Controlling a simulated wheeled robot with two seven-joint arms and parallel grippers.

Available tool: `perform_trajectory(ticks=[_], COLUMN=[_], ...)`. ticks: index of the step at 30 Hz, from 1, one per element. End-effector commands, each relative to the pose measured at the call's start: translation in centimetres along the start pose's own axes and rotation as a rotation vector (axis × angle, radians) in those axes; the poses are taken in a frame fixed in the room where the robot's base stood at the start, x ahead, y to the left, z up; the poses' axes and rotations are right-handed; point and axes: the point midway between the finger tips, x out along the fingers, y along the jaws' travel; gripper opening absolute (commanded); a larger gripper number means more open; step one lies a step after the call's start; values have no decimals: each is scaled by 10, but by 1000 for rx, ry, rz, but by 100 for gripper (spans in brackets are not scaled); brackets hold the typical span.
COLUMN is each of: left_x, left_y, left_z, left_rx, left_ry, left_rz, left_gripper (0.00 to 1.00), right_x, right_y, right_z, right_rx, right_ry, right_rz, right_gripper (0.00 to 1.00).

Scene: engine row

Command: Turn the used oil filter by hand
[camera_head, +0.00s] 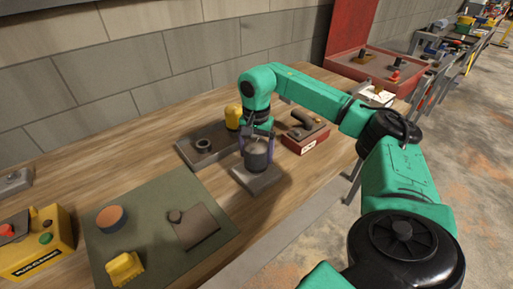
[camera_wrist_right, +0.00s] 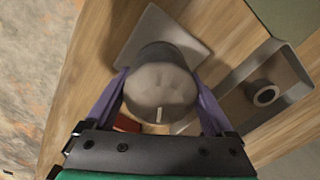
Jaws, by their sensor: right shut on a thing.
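The used oil filter (camera_head: 257,156) is a dark grey cylinder standing upright on a square grey plate (camera_head: 262,181) on the bench. In the right wrist view the filter (camera_wrist_right: 160,80) shows from above as a round grey top with a short pale mark near its lower edge. My right gripper (camera_head: 257,146) comes down from above and is shut on the filter. Its two purple fingers lie on opposite sides of it in the right wrist view (camera_wrist_right: 161,98). My left gripper is not in view.
A grey tray (camera_head: 186,152) with a dark ring stands behind, near a yellow object (camera_head: 233,117). A red box (camera_head: 304,142) stands close to the right. A green mat (camera_head: 150,204) with several items lies at the left, beside a yellow box (camera_head: 38,240).

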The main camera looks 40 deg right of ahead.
Motion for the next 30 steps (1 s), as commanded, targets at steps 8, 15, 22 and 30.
perform_trajectory(ticks=[8,15,22,30], left_x=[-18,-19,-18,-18], left_y=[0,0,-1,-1], left_z=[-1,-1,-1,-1], left_rx=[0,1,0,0], left_ry=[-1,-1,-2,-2], left_rz=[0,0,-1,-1], left_gripper=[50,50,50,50], right_x=[-4,-2,-2,-2], right_y=[0,-1,-1,-1], right_z=[1,0,0,0], right_rx=[-652,-895,-891,-890], right_ry=[-2,-1,-1,-1], right_rz=[-1,-2,-2,-1], right_gripper=[6,6,6,100])
